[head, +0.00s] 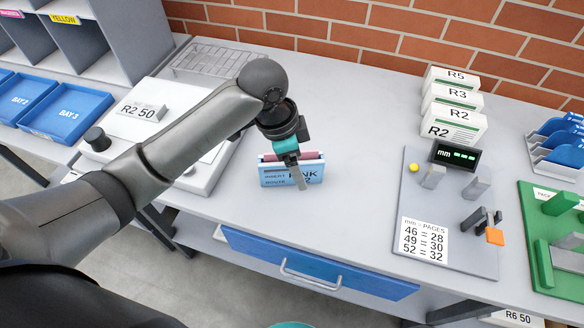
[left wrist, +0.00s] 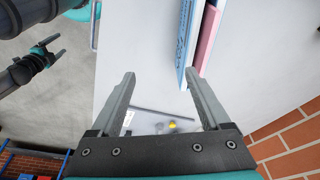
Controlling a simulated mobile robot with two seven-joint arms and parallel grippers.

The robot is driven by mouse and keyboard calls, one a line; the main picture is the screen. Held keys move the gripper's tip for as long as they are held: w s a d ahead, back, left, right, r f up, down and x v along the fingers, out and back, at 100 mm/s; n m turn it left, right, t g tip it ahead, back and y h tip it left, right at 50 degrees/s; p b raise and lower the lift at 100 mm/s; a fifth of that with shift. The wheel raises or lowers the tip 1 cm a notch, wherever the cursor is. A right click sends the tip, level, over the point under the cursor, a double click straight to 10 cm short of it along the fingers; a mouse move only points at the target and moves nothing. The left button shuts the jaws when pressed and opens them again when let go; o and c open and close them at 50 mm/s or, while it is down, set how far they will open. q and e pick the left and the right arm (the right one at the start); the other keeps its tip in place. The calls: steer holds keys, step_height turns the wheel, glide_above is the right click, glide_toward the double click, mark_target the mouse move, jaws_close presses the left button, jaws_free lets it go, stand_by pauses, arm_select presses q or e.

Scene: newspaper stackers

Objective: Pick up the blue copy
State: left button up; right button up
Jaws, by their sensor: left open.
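The blue copy (head: 275,178) stands upright on the grey table, lettered "INSERT PINK" and "ROUTE R2" on its front. A pink copy (head: 312,154) stands right behind it. Both also show edge-on in the left wrist view, blue (left wrist: 184,40) and pink (left wrist: 206,36). My left gripper (head: 298,176) reaches down at the blue copy, one finger across its front. In the left wrist view its jaws (left wrist: 162,74) are apart, with the copies by the right fingertip. I cannot tell whether it touches them. My right gripper (left wrist: 52,52) is off to the left, fingers apart, empty.
A white platform (head: 205,165) with an "R2 50" block (head: 141,110) and a wire rack (head: 205,62) are to the left. Labelled white stacks (head: 452,127) and a grey gauge board (head: 470,240) are to the right. Table between is clear. A brick wall (head: 400,40) is behind.

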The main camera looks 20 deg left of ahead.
arm_select(q)
steer(key=w+a+r+m+g+y, duration=0.1)
steer(key=w+a+r, duration=0.4)
steer(key=a+r, duration=0.1)
steer(key=f, duration=0.3)
steer(key=d+f, duration=0.1)
steer(key=f, duration=0.2)
steer(key=f+b, duration=0.1)
steer(key=f, duration=0.2)
steer(key=shift+d+f, duration=0.2)
steer(key=shift+d, duration=0.15)
steer(key=f, duration=0.1)
steer(key=d+f, duration=0.1)
steer(key=f, duration=0.2)
steer(key=shift+d+f+b, duration=0.2)
steer(key=shift+d+b, duration=0.1)
steer(key=shift+b, duration=0.1)
steer(key=shift+f, duration=0.5)
steer(key=shift+r, duration=0.1)
jaws_close()
